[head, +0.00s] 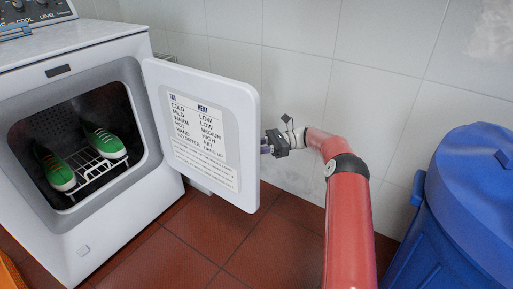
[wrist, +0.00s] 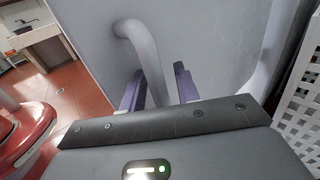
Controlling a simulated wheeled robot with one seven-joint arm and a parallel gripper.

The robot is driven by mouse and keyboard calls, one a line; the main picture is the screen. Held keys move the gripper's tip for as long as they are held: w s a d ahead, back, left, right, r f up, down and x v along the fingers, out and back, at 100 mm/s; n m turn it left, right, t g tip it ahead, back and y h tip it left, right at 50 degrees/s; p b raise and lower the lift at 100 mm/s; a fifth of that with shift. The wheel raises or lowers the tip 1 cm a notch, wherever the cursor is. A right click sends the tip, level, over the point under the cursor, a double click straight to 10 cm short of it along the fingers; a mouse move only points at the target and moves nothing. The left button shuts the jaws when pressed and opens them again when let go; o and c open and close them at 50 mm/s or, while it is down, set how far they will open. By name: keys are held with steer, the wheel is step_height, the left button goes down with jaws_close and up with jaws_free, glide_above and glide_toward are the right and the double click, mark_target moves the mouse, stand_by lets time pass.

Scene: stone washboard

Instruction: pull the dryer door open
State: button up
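The dryer door (head: 207,130) is a white panel with a printed heat chart on its inner face. It stands swung wide open, out to the right of the dryer's opening. My gripper (head: 266,147) is at the door's right edge, on its outer side, and its fingertips are partly hidden behind the door. In the wrist view the two purple-padded fingers (wrist: 160,86) are apart against the grey door surface (wrist: 215,50). A curved pale handle (wrist: 143,50) runs down between them, with a gap to the right finger.
The white dryer (head: 105,225) holds green shoes (head: 104,140) on a wire rack. A blue bin (head: 465,215) stands at the right. A tiled wall (head: 370,60) is behind. Red floor tiles (head: 265,245) are clear below the door.

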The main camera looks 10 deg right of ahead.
steer(key=shift+d, duration=0.15)
steer(key=d, duration=0.5)
steer(key=w+d+b, duration=0.1)
steer(key=d, duration=0.1)
steer(key=shift+d, duration=0.35)
steer(key=shift+s, duration=0.1)
